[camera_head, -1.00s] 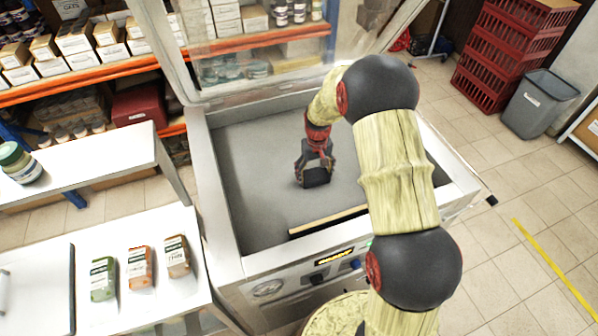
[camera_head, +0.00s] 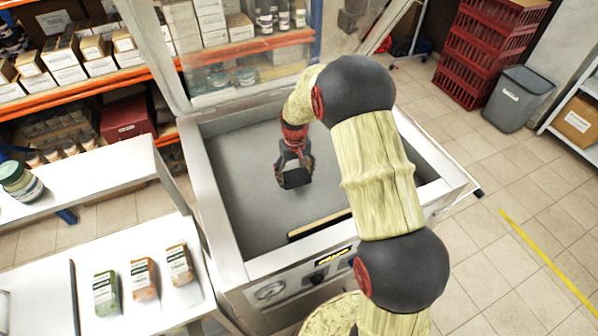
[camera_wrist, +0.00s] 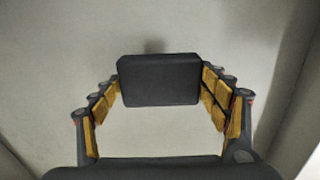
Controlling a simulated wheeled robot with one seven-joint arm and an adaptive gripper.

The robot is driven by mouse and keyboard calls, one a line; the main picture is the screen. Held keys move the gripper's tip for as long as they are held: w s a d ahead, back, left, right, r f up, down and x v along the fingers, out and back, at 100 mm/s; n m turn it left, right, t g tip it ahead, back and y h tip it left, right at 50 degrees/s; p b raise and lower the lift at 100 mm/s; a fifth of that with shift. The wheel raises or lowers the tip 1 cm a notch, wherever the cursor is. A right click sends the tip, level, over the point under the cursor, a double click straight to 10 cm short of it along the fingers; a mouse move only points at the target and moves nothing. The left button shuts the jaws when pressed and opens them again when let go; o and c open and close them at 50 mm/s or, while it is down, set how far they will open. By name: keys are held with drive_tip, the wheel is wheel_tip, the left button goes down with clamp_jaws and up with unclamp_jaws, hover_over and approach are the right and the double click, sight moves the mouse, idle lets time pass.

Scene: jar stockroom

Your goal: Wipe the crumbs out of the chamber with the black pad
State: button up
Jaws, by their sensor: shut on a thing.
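The black pad (camera_wrist: 158,80) is held between the two fingers of my gripper (camera_wrist: 163,88) in the wrist view. In the head view my gripper (camera_head: 294,172) is inside the open chamber (camera_head: 231,222), with the pad (camera_head: 296,179) at its tips, low over the grey floor. I cannot tell whether the pad touches the floor. No crumbs can be made out on the visible floor. My arm hides the chamber's right part.
The chamber's clear lid (camera_head: 250,50) stands raised at the back. A white table (camera_head: 150,275) with three small packages (camera_head: 143,279) is at left. Shelves stand behind; red crates (camera_head: 485,50) and a grey bin (camera_head: 518,98) are at right.

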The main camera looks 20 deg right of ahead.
drive_tip(key=shift+r+p, duration=0.95)
drive_tip(key=shift+r, duration=0.95)
